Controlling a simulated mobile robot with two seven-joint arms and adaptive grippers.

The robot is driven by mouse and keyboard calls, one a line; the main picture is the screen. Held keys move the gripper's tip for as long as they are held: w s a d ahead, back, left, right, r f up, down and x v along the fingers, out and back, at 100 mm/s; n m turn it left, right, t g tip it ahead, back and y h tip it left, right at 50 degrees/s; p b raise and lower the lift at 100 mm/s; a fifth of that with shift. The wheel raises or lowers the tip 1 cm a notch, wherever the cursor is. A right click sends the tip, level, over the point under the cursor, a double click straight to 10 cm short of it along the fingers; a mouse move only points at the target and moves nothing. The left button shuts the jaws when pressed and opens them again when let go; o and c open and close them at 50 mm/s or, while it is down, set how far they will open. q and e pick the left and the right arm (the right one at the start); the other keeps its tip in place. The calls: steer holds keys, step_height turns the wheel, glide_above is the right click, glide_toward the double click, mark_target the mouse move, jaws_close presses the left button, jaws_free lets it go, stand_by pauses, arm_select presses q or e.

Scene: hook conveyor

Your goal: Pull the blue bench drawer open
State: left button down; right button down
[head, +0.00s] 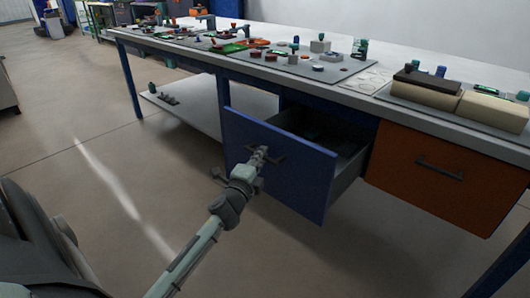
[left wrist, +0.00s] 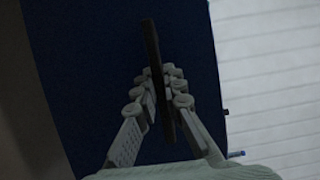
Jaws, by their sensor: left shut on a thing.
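The blue bench drawer (head: 290,180) stands pulled out from under the workbench, and its open box shows behind the front panel. My left gripper (head: 260,155) is at the dark bar handle (head: 278,158) on the drawer front. In the left wrist view, the fingers (left wrist: 163,88) of my left gripper are closed around the dark handle (left wrist: 152,45), with the blue drawer front (left wrist: 85,60) behind it. The inside of the drawer is dark, and I cannot tell what is in it. My right gripper is not in view.
An orange drawer (head: 430,185) with a dark handle is shut to the right of the blue one. The workbench top (head: 225,60) carries boards with several small parts. A low shelf (head: 195,110) lies to the left. The floor in front is clear.

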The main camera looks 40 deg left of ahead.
arm_select(q)
steer(key=shift+s, duration=0.15)
steer(key=c, duration=1.6)
jaws_free()
steer(key=v, duration=1.2)
